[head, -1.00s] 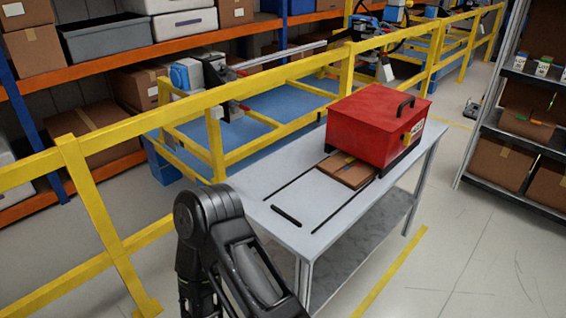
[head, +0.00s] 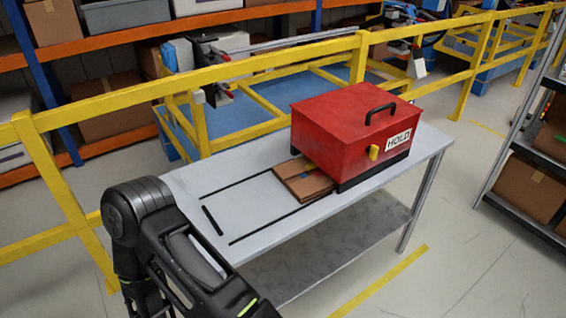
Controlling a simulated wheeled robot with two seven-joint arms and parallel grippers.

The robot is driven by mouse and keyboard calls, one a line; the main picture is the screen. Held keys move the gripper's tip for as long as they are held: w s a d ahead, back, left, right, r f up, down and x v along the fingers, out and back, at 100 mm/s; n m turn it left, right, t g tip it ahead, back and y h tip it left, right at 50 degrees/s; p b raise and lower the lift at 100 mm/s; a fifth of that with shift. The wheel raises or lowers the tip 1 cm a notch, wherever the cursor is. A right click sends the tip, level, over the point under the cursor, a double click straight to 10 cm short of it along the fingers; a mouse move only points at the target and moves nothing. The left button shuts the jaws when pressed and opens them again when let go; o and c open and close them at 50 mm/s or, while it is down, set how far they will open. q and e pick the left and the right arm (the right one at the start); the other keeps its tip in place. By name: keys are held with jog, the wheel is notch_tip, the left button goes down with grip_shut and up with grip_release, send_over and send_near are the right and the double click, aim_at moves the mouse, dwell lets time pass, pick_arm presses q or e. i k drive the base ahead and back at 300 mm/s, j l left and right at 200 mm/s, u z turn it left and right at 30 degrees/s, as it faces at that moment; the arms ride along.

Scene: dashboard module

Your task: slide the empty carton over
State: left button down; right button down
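A brown flat piece (head: 303,180) lies on the grey table, partly under or against the front left of a red box (head: 340,125). I cannot tell whether it is a carton or a board. The red box has a black handle on its lid, a yellow latch and a HOLD label. Brown cartons (head: 535,185) also stand on the rack at the right; whether any is empty does not show. One of my arms comes in at the lower left, beside the table's near left corner. Its gripper is out of the frame, and so is my other gripper.
The grey table (head: 225,190) has a clear left part with dark lines and a short dark slot. A yellow rail (head: 255,80) runs behind it, with shelves beyond. A dark rack (head: 520,145) stands at the right. Floor between table and rack is clear.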

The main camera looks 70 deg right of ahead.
aim_at(310, 172)
jog(key=k+l, duration=0.7)
jog(key=k+l+u, duration=0.1)
jog(key=k+l, duration=0.6)
jog(key=k, duration=0.1)
